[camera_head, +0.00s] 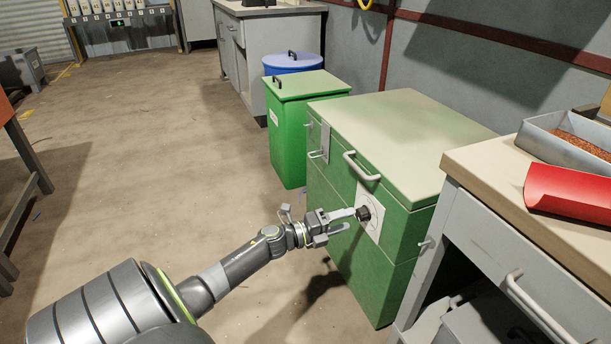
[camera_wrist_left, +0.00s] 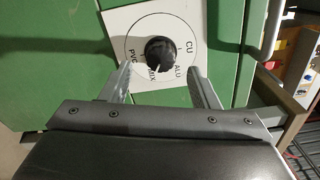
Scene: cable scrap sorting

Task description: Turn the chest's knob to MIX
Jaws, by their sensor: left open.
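The green chest (camera_head: 345,240) stands right of centre in the head view. A white dial plate (camera_head: 372,197) on its front carries a black knob (camera_head: 363,213). In the left wrist view the knob (camera_wrist_left: 160,54) sits inside a circle lettered CU, ALU, MIX and PVC. A pale mark on its lower edge seems to face MIX, but it is small. My left gripper (camera_head: 345,220) is open at the dial, with one finger on each side of the knob in the left wrist view (camera_wrist_left: 160,72). Contact cannot be told. My right gripper is not in view.
A workbench (camera_head: 490,165) with a red scoop (camera_head: 570,192) and a metal tray (camera_head: 540,135) stands close on the right. The chest's front handle (camera_head: 361,166) sticks out above the dial. A green bin (camera_head: 290,150) stands behind.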

